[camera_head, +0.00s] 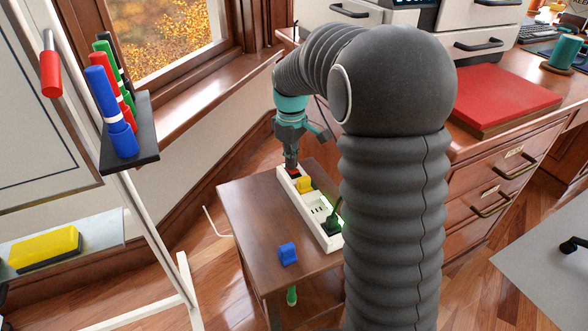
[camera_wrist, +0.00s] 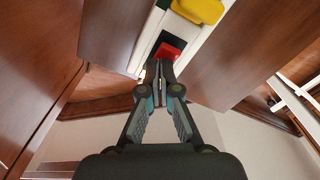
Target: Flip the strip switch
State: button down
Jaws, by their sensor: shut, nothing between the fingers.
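A white power strip (camera_head: 322,209) lies on a small brown side table. At its far end is a red switch (camera_head: 293,173), which also shows in the wrist view (camera_wrist: 168,51). My gripper (camera_head: 291,163) is shut and empty, pointing down over that end. In the wrist view my fingertips (camera_wrist: 159,68) are at the red switch, touching it or very close; I cannot tell which. They partly cover the switch. A yellow plug (camera_head: 305,185) sits in the strip beside the switch, and a dark plug (camera_head: 332,225) is near its other end.
The side table (camera_head: 250,215) has a blue plug (camera_head: 288,253) near its front edge. A whiteboard easel with a marker tray (camera_head: 130,140) stands at left. A desk with a red pad (camera_head: 500,98) is at right. The table's left part is clear.

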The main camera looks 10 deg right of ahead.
aim_at(294, 171)
jog(key=shift+r+p, duration=2.85)
jog(key=shift+r, duration=0.7)
jog(key=shift+f, duration=0.1)
jog(key=shift+w+m, duration=0.15)
jog(key=shift+m, duration=0.45)
jog(key=s+f+m, duration=0.2)
jog(key=shift+s+f, duration=0.2)
jog(key=shift+s, duration=0.1)
jog(key=s, duration=0.1)
jog(key=s+r+m, duration=0.1)
jog(key=s, duration=0.1)
jog(key=shift+s, duration=0.25)
jog(key=s+r+m+t, duration=0.2)
jog(key=s+r, duration=0.2)
jog(key=s, duration=0.7)
jog(key=s+r+m+t, duration=0.2)
jog(key=s+r+t, duration=0.1)
jog(key=s, duration=0.8)
jog(key=shift+s+r+t, duration=0.3)
jog(key=shift+s+r, duration=0.05)
jog(key=shift+r, duration=0.55)
